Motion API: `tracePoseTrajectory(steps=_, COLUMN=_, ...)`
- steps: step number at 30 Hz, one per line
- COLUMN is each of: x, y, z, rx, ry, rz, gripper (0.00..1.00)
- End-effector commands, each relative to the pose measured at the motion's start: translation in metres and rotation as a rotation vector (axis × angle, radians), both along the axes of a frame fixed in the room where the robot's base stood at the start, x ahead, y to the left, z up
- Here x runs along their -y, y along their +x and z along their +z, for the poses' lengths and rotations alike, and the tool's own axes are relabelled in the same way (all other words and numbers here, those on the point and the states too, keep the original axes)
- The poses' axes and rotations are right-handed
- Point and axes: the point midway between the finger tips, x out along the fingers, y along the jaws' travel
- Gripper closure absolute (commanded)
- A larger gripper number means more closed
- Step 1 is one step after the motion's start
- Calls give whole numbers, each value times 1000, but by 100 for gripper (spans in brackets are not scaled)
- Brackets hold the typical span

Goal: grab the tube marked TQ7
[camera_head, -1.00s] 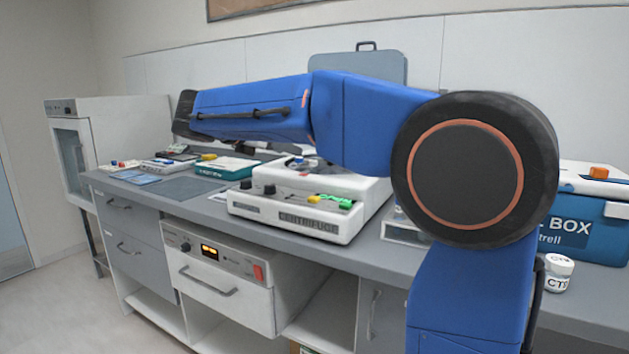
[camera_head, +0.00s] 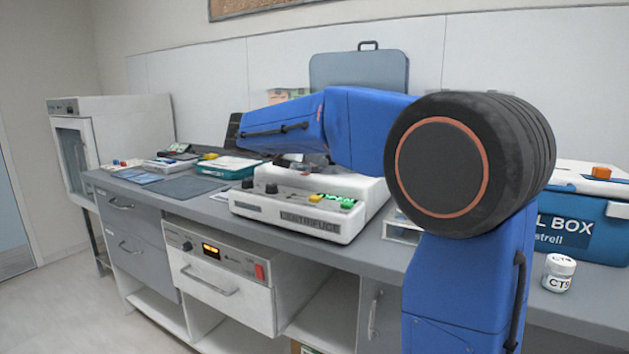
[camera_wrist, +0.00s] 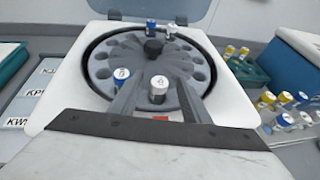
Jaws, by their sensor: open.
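The open centrifuge (camera_wrist: 205,62) fills the middle of the wrist view, with a dark round rotor ringed by holes. A white-capped tube (camera_wrist: 158,88) stands in the near part of the rotor. A blue tube with a pale top (camera_wrist: 122,76) is just left of it. Two more tubes, one blue and white (camera_wrist: 151,27) and one pale-topped (camera_wrist: 170,31), stand at the rotor's far side. Cap markings are too small to read, so I cannot tell which is TQ7. My gripper (camera_wrist: 160,84) is open, its fingers appearing on either side of the near white-capped tube. The centrifuge (camera_head: 325,222) also shows in the head view.
Several yellow- and blue-capped tubes stand in racks (camera_wrist: 255,75) right of the centrifuge. Labelled places lie to its left. A blue box (camera_head: 590,215) and a white jar (camera_head: 558,272) are on the bench's right. A grey mat (camera_head: 188,188) lies left.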

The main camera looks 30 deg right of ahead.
Motion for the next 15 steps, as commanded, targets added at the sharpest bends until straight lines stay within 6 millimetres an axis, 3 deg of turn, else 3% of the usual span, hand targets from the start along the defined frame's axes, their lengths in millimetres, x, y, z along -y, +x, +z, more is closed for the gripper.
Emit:
tracePoseTrajectory(steps=3, x=12, y=5, z=-5, rx=-1, ry=0, rz=-2, gripper=57)
tracePoseTrajectory(steps=10, x=14, y=7, z=-6, rx=0, ry=0, rz=0, gripper=57)
tracePoseTrajectory(steps=11, x=14, y=7, z=-6, rx=0, ry=-1, rz=0, gripper=60)
tracePoseTrajectory(steps=15, x=14, y=7, z=-6, rx=0, ry=-1, rz=0, gripper=93)
